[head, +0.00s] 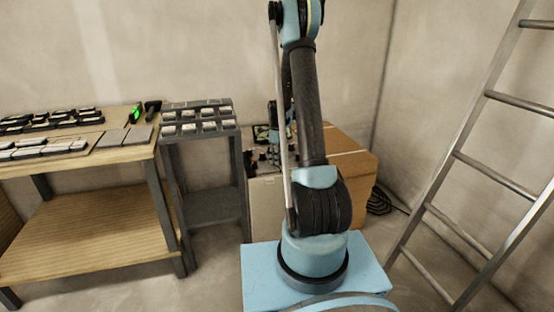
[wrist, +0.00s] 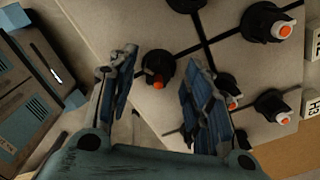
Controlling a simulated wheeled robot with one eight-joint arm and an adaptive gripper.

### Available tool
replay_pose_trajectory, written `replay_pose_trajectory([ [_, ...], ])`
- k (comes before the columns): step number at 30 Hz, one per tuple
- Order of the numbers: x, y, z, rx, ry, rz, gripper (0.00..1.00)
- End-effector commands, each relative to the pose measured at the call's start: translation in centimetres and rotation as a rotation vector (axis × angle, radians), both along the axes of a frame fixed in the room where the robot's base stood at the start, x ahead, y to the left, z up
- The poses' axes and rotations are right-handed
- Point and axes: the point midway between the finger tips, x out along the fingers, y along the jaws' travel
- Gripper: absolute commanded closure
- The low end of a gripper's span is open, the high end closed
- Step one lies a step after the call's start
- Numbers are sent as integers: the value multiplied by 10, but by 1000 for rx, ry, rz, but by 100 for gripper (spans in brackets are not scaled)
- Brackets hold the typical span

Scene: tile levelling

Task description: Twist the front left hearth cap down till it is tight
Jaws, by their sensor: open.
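In the wrist view, a pale tiled slab (wrist: 135,28) with dark joints carries several black caps with orange tips. One black cap (wrist: 158,66) sits near the slab's edge, between and beyond my fingertips. My gripper (wrist: 160,72) is open, with its two blue fingers on either side of that cap and nothing held. I cannot tell whether the fingers touch it. Other caps stand at the upper right (wrist: 262,20) and lower right (wrist: 272,106); another is partly hidden behind the right finger. Which cap is the front left one is not clear. In the head view my arm largely hides this area.
Tags, one reading H3 (wrist: 313,104), line the slab's right side. In the head view, a wooden workbench (head: 85,212) and a grey rack (head: 205,127) stand left, a cardboard box (head: 350,160) behind my arm, and a ladder (head: 470,170) at right.

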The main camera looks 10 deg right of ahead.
Motion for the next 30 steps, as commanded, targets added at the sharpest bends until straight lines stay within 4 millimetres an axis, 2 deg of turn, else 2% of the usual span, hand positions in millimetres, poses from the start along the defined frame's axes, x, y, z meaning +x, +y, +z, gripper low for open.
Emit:
replay_pose_trajectory([
  [5,0,0,13,1,1,0,54],
  [21,1,0,102,0,0,0,54],
  [25,1,0,113,0,0,0,54],
  [30,1,0,118,0,0,0,54],
])
